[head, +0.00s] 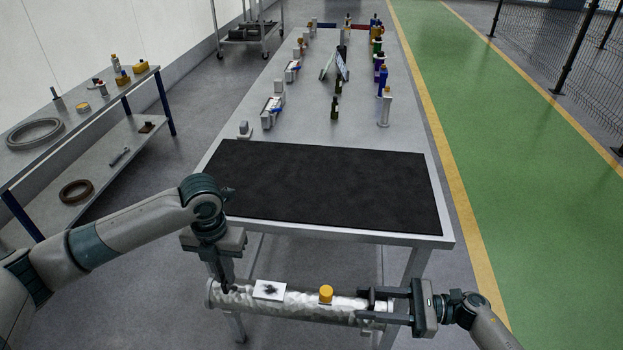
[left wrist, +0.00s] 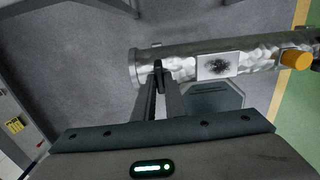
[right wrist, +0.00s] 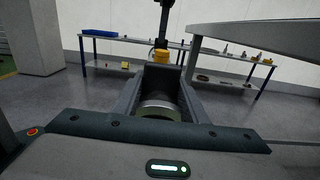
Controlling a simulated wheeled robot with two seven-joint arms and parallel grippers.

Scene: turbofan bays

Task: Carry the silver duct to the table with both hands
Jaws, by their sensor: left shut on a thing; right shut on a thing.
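The silver duct (head: 300,303) is a crinkled metal tube with a white label plate and a yellow cap. It is held level in front of the table's near edge, lower than the tabletop in the head view. My left gripper (head: 226,286) is shut on its left end; the left wrist view shows the fingers (left wrist: 162,82) at the duct (left wrist: 185,60). My right gripper (head: 372,303) is shut on its right end. In the right wrist view the duct's round end (right wrist: 160,108) shows between the fingers (right wrist: 162,85). The table (head: 436,238) has a black mat (head: 330,185) on its near part.
Several bottles and fittings stand in rows on the table's far part, around a dark propped tablet (head: 341,65). The mat is bare. A side bench (head: 110,115) with rings and small parts stands at left. A cart (head: 250,35) is behind it. Green floor (head: 500,130) lies clear at right.

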